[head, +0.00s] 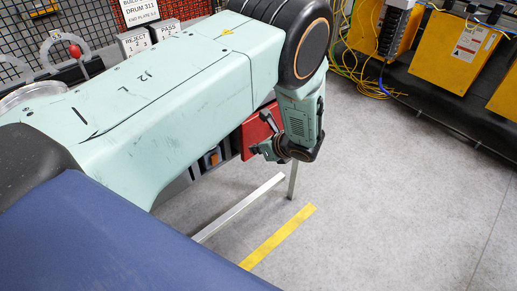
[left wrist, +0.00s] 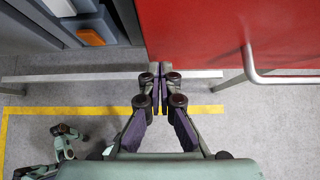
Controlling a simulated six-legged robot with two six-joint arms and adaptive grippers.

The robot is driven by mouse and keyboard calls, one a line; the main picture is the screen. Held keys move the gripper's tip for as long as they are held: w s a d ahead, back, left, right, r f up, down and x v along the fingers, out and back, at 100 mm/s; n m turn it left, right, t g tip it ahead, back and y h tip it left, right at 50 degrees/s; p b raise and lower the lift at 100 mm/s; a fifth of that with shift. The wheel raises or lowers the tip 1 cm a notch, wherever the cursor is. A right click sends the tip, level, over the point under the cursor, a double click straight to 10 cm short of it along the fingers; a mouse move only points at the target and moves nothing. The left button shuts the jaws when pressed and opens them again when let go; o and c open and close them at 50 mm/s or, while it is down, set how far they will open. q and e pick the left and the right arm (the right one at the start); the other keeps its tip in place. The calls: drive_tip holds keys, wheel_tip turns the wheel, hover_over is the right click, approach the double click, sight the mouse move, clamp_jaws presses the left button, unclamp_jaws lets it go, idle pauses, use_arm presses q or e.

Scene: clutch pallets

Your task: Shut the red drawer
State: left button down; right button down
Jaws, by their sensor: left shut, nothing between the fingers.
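The red drawer (head: 252,135) shows in the head view as a red panel on the bench side, partly hidden behind my left arm. In the left wrist view its red front (left wrist: 220,30) fills the upper right, with a bent metal bar handle (left wrist: 249,66). My left gripper (head: 264,149) is beside the red panel in the head view. In the left wrist view my left gripper (left wrist: 160,72) is shut and empty, its tips at the panel's lower left edge, left of the handle. I cannot tell whether they touch. How far the drawer stands out is unclear. My right gripper is not identifiable.
A metal rail (head: 240,207) and a yellow floor stripe (head: 278,237) lie below the bench. An orange-and-grey part (left wrist: 90,37) sits left of the drawer. Yellow boxes (head: 466,52) and loose yellow cables stand at the back right. The grey floor between is clear.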

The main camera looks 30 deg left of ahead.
sight(247, 135)
use_arm(q)
drive_tip(key=shift+w+a, duration=0.15)
drive_tip(key=shift+a, duration=0.5)
use_arm(e)
drive_tip(key=shift+w+a+r, duration=0.1)
drive_tip(key=shift+w+a, duration=0.1)
drive_tip(key=shift+a, duration=0.25)
